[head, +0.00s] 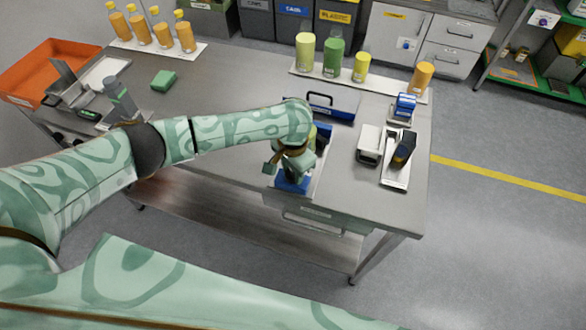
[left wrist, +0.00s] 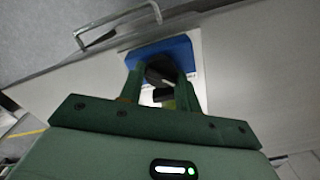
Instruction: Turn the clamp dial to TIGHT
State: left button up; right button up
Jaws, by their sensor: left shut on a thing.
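My left gripper (head: 287,168) points down at the front edge of the steel table. In the left wrist view its two green fingers (left wrist: 160,88) are closed on a dark round knob (left wrist: 160,70), which looks like the clamp dial. The knob sits on a blue block (left wrist: 178,50), which also shows in the head view (head: 291,184) below the gripper. The fingers hide part of the knob. No TIGHT mark or pointer can be read. My right gripper is not in view.
A blue-fronted box with a black handle (head: 320,99) stands just behind my left gripper. A white device (head: 369,146) and a tray (head: 397,172) lie to the right. Yellow and green bottles (head: 333,56) stand at the back. The table's middle left is mostly clear.

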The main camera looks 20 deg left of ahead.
pick_arm(q)
jog(key=shift+r+m+p, duration=0.25)
jog(key=shift+m+p, duration=1.05)
jog(key=shift+p, duration=0.9)
jog(key=m+p, duration=0.1)
jog(key=m, duration=0.1)
jog(key=shift+d+f+m+p, duration=0.1)
jog(key=shift+m+p, duration=0.2)
jog(key=shift+p, duration=0.05)
jog(key=m+p, duration=0.1)
jog(key=m, duration=0.1)
jog(key=shift+f+m, duration=0.1)
jog(key=shift+m, duration=0.3)
jog(key=m, duration=0.3)
jog(key=shift+m+p, duration=0.3)
jog(key=shift+p, duration=0.05)
jog(key=m, duration=0.3)
jog(key=shift+s, duration=0.1)
jog(key=shift+m, duration=1.6)
jog(key=o, duration=1)
